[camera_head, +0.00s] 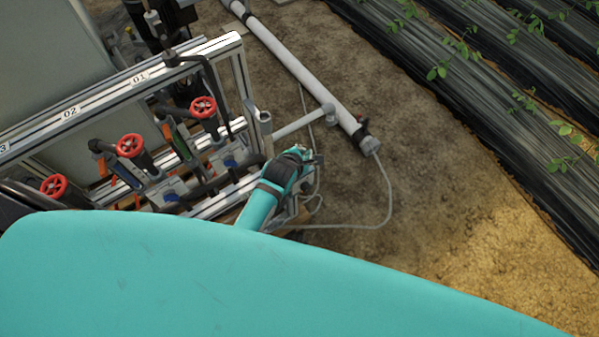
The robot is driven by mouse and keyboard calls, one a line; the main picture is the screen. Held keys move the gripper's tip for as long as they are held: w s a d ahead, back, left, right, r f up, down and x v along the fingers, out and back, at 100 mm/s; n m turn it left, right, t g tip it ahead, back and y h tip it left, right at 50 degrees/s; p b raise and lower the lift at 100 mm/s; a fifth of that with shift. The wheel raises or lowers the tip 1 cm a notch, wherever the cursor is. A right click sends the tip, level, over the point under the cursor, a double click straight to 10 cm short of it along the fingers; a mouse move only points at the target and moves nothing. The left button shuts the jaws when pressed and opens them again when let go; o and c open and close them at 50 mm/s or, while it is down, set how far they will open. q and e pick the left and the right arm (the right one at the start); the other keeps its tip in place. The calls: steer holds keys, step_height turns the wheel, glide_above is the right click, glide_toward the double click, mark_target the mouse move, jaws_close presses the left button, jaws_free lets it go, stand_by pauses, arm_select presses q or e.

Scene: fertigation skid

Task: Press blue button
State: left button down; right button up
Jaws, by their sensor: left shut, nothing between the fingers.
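I cannot make out a blue button for sure. Small blue parts (231,163) show low on the metal skid frame (190,52), among the valves. My left gripper (314,160) is beside the right end of the skid, at the end of a teal and black arm. It is small in the view and its fingers look shut, with nothing held. I cannot tell whether it touches the skid. My right gripper is not in view. A large teal part of my own body covers the bottom of the view and hides what lies below.
Several red handwheels (203,107) stick out from the skid. A white pipe (298,68) runs along the soil at the back, with a thin hose (389,190) looping from its end. Black-covered plant rows (480,90) lie at the right. Bare soil (430,210) is open between.

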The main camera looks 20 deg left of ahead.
arm_select(q)
step_height(320, 180, down, 6)
steer(key=b, duration=0.4)
steer(key=shift+r+b, duration=0.2)
steer(key=shift+b, duration=0.1)
steer(key=shift+f+b, duration=0.55)
steer(key=shift+f, duration=0.25)
steer(key=shift+f, duration=0.4)
